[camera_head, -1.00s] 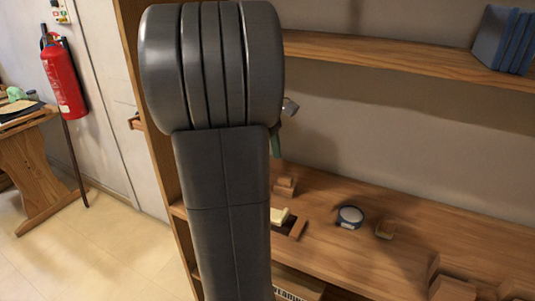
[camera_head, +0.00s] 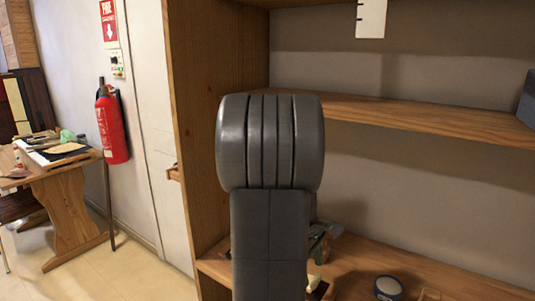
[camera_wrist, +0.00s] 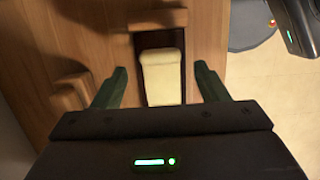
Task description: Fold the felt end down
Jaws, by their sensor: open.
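A cream, padded-looking piece (camera_wrist: 163,80) lies on a dark strip on the wooden shelf surface (camera_wrist: 108,60). It may be the felt, but I cannot tell for sure. Its far end shows a crease or edge. My gripper (camera_wrist: 160,70) is open, with one green finger on each side of the piece and a gap to both. The piece's near end is cut off by the gripper body. In the head view a sliver of the cream piece (camera_head: 314,283) shows beside my arm, which hides most of it. Part of my gripper (camera_head: 322,238) shows behind the arm.
A round dark-topped container (camera_head: 388,287) sits on the lower shelf, right of my arm. The upper shelf board (camera_head: 420,116) runs above it. Wooden blocks (camera_wrist: 70,92) lie left of the gripper.

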